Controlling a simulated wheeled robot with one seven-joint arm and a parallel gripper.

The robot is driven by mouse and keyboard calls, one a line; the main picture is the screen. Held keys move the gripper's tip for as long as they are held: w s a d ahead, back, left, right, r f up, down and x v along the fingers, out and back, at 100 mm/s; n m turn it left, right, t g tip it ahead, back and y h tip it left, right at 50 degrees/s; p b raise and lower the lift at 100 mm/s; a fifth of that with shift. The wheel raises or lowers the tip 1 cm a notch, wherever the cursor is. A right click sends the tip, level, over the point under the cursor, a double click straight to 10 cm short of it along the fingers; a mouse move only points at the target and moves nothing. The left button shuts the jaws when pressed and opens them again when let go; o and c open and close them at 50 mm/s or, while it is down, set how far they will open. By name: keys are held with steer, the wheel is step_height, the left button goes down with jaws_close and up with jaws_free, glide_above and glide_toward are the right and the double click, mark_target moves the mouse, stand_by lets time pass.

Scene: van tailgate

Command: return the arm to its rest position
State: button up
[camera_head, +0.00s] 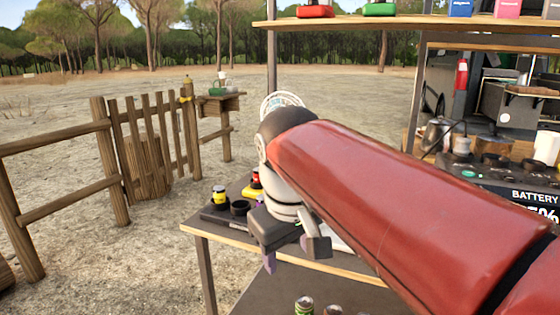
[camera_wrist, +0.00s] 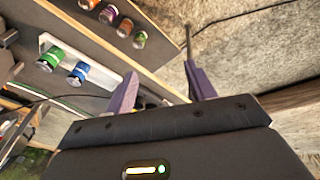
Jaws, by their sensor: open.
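My red arm (camera_head: 400,190) reaches from the lower right of the head view towards the middle left. My gripper (camera_head: 287,252) hangs at its end, pointing down over the front edge of the wooden table (camera_head: 345,270). In the wrist view, the two purple fingers of my gripper (camera_wrist: 160,86) stand wide apart. Nothing is held between them. The arm hides much of the table top and part of the counter behind.
A dark tray (camera_head: 214,215) with a yellow can (camera_head: 219,196) lies left of my gripper. A shelf (camera_head: 400,26) runs above the arm. Several cans show on the lower level. Open ground and a wooden fence (camera_head: 110,160) lie left.

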steer(key=s+d+f+m+t, duration=0.2)
steer(key=s+d+f+m, duration=0.4)
steer(key=s+d+f, duration=0.5)
steer(key=d+f, duration=0.2)
steer(key=d, duration=0.1)
steer(key=shift+s+f+m, duration=0.15)
steer(key=shift+f+m, duration=0.25)
jaws_close()
stand_by(0.6)
